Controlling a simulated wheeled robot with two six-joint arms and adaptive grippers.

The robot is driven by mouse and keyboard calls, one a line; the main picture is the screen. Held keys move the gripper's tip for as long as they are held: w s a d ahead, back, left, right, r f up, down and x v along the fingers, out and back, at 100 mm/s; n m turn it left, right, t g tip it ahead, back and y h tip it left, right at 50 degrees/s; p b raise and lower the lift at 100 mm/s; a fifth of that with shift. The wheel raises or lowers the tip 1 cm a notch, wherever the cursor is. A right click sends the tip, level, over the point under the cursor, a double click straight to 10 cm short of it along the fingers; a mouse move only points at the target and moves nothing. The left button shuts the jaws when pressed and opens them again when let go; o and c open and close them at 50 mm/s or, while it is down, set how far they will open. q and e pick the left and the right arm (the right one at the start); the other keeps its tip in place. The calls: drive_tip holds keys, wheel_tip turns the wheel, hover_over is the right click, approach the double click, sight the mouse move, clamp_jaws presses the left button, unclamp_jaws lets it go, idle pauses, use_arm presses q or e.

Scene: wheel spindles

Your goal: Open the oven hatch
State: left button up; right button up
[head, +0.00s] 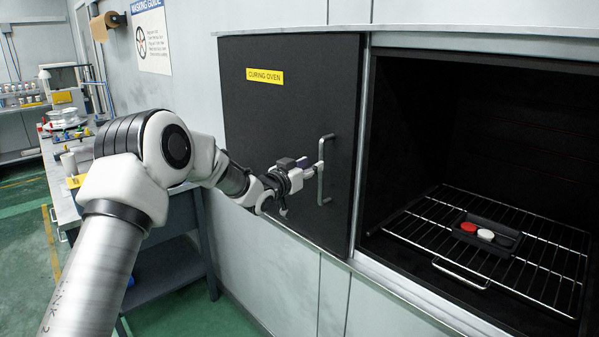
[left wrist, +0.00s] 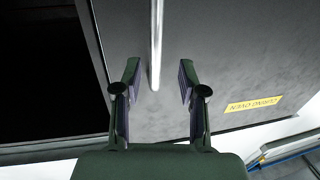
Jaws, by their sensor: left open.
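The oven hatch (head: 270,120) is a dark flat panel with a yellow "CURING OVEN" label, left of the uncovered oven opening (head: 480,130). Its pale vertical bar handle (head: 321,190) is near the panel's right edge. My left gripper (head: 314,171) is at the handle. In the left wrist view, the fingers of my left gripper (left wrist: 159,75) are spread, with the handle (left wrist: 156,40) running between them and a gap showing on both sides. The hatch (left wrist: 230,60) fills much of that view, beside the black opening (left wrist: 40,70). My right gripper is not in view.
A workbench (head: 62,190) with small items stands at the left. A masking guide poster (head: 152,40) hangs on the wall.

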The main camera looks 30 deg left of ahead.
use_arm(q)
drive_tip(key=s+a, duration=0.1)
drive_tip(key=s, duration=0.5)
